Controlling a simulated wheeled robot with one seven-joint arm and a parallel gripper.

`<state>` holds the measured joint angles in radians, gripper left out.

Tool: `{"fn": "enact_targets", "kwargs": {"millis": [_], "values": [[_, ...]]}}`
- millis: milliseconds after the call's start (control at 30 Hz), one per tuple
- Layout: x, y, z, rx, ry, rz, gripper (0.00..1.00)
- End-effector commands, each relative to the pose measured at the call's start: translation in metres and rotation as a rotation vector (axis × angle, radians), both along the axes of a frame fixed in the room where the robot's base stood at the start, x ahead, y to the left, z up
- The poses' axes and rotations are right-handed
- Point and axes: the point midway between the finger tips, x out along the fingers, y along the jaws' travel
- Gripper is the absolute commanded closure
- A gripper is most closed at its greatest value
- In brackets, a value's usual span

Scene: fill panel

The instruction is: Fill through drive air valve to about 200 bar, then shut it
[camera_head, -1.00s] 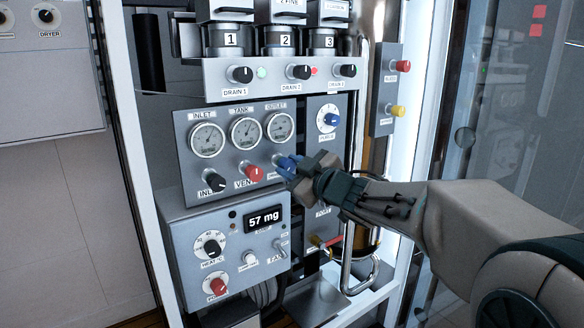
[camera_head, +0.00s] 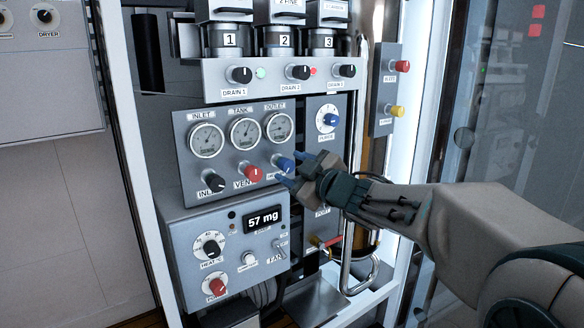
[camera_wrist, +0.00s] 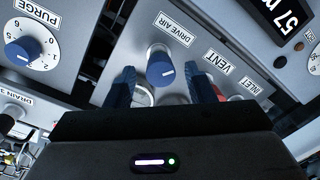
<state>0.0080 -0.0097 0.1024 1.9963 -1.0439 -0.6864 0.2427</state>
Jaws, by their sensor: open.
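The blue drive air knob (camera_head: 284,164) sits at the right end of the lower row of knobs on the gauge panel. In the wrist view the same drive air knob (camera_wrist: 160,70) stands between my two blue fingertips, with a gap on each side. My gripper (camera_head: 290,168) is open and stands just in front of the knob, partly hiding its label. Three round gauges sit above: inlet (camera_head: 207,139), tank (camera_head: 245,133) and outlet (camera_head: 280,127). Their needles are too small to read.
The red vent knob (camera_head: 252,174) is just left of the drive air knob, with the black inlet knob (camera_head: 212,184) beyond it. The blue purge knob (camera_head: 328,120) is above right. A bent metal pipe (camera_head: 362,285) stands at lower right.

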Motion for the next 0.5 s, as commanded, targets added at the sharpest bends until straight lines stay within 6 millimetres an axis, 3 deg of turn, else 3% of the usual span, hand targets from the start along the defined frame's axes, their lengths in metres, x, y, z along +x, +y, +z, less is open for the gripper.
{"fn": "enact_targets", "kwargs": {"millis": [500], "values": [[-0.084, -0.067, 0.005, 0.000, -0.001, -0.004, 0.51]]}}
